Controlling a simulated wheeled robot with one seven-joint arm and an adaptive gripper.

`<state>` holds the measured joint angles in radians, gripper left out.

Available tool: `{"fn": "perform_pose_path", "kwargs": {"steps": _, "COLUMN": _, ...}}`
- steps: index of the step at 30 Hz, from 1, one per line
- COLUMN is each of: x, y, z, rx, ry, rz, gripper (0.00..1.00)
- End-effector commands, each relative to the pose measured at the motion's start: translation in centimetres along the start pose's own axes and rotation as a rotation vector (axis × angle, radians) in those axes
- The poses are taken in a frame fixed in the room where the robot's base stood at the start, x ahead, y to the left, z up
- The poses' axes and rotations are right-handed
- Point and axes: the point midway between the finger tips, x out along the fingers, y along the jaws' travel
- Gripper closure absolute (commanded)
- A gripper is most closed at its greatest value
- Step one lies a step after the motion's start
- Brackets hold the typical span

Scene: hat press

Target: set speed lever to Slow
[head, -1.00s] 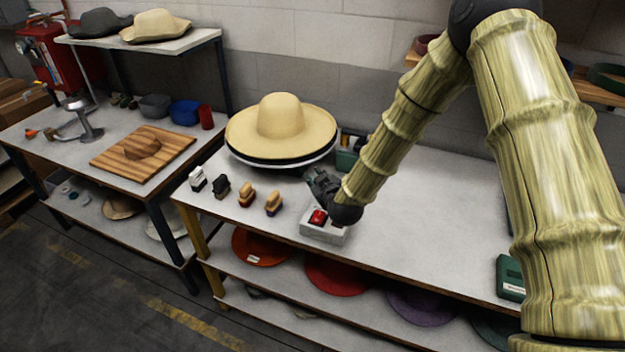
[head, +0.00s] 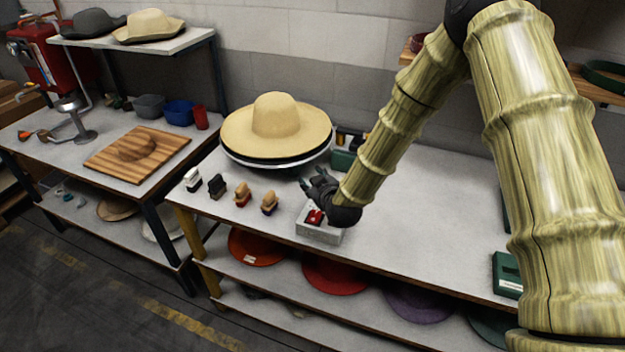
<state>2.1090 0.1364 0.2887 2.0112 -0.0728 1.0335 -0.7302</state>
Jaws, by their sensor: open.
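A grey control box (head: 318,234) with a red part (head: 316,216) on top stands at the front edge of the white table. My gripper (head: 314,180) is just above and behind the box, its dark fingers spread open and empty, pointing left towards the straw hat. My wrist covers part of the box. I cannot make out a speed lever or any Slow marking; it may be hidden by my gripper or too small to tell.
A wide straw hat (head: 277,118) sits on a round stand behind my gripper. Several small brushes (head: 243,193) stand left of the box. A green box (head: 343,159) is behind my gripper, and another green case (head: 507,275) is at right. The table's middle right is clear.

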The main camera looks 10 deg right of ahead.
Motion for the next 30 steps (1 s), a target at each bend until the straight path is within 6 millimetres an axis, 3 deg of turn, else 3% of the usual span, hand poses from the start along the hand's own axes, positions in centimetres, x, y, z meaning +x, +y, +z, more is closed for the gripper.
{"fn": "perform_pose_path", "kwargs": {"steps": 9, "x": -5.8, "y": 0.0, "z": -0.1, "rx": -0.001, "ry": 0.001, "rz": 0.0, "gripper": 0.56}}
{"fn": "perform_pose_path", "kwargs": {"steps": 15, "x": -8.7, "y": 0.0, "z": -0.1, "rx": 0.0, "ry": 0.001, "rz": -0.001, "gripper": 0.56}}
{"fn": "perform_pose_path", "kwargs": {"steps": 21, "x": -10.1, "y": -0.1, "z": 0.0, "rx": 0.0, "ry": 0.0, "rz": -0.001, "gripper": 0.56}}
{"fn": "perform_pose_path", "kwargs": {"steps": 30, "x": -10.2, "y": 0.0, "z": 0.0, "rx": 0.0, "ry": 0.001, "rz": 0.0, "gripper": 0.56}}
